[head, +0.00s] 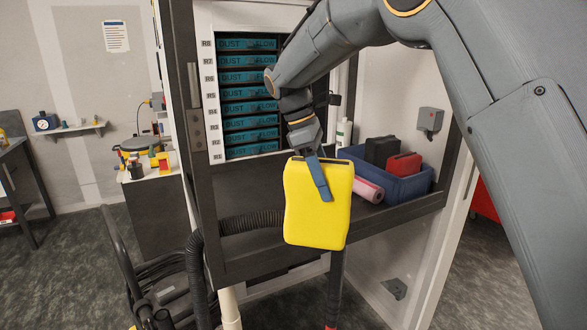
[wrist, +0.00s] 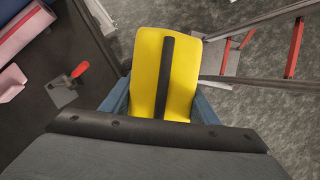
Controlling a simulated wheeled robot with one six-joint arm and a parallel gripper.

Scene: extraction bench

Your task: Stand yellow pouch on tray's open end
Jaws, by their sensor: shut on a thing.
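The yellow pouch (head: 305,220) hangs roughly upright from my gripper (head: 319,175), with a dark strip along its top. It is in front of the dark bench shelf, nearer the camera. In the wrist view the pouch (wrist: 148,60) sits between the two blue fingers of my gripper (wrist: 162,105), which is shut on it. The blue tray (head: 408,190) stands on the shelf, right of and behind the pouch. It holds a black item (head: 381,151) and a red item (head: 403,166). The tray's left end is partly hidden by the pouch and a pink roll.
The pink roll (head: 362,187) lies by the tray's near left side. The wrist view shows a red-handled scraper (wrist: 68,87) on the shelf. A rack of teal cartridges (head: 246,108) stands behind. A black hose (head: 250,222) runs at left. The shelf's front lip (head: 400,222) borders it.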

